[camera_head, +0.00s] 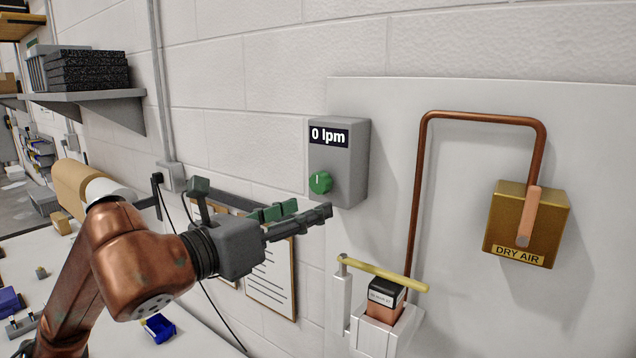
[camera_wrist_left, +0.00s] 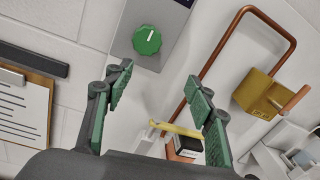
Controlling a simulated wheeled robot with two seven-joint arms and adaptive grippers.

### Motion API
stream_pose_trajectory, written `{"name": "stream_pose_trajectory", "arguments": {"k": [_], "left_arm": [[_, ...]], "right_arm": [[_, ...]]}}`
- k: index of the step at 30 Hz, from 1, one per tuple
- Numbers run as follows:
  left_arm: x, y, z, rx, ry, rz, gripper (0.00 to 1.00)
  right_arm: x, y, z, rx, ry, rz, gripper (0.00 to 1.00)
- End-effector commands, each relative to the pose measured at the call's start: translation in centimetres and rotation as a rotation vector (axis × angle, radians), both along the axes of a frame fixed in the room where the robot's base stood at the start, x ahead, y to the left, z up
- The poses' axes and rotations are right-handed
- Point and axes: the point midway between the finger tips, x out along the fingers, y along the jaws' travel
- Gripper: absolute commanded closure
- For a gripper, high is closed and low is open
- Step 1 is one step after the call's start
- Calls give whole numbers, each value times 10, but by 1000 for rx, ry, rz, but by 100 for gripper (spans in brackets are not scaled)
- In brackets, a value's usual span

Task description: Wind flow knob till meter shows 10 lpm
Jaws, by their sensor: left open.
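The flow meter box (camera_head: 352,165) is grey and mounted on the wall. Its dark display (camera_head: 329,136) reads "0 lpm". The green flow knob (camera_head: 320,182) sits low on the box's front face, with a white pointer mark near the top. The knob also shows in the left wrist view (camera_wrist_left: 147,40), beyond the fingertips. My left gripper (camera_head: 302,214) is open and empty, below and left of the knob and apart from it. In the left wrist view its two green-padded fingers (camera_wrist_left: 160,80) are spread wide. My right gripper is not in view.
A copper pipe (camera_head: 419,190) runs up right of the meter to a brass box marked "DRY AIR" (camera_head: 520,257). A yellow bar (camera_head: 385,273) crosses above a white holder with a dark-topped block. Papers on clipboards (camera_head: 270,275) hang below my gripper.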

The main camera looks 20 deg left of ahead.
Motion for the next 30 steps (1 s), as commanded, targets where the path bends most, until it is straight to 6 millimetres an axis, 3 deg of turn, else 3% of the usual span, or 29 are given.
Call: {"name": "stream_pose_trajectory", "arguments": {"k": [2,5,18,30], "left_arm": [[-1,16,14,3,-16,65,50],[3,22,20,2,-19,97,50],[61,1,21,3,-15,95,50],[72,-2,18,3,-17,99,50]], "right_arm": [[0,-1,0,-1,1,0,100],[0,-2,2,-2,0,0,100],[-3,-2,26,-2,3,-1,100],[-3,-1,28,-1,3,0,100]]}}
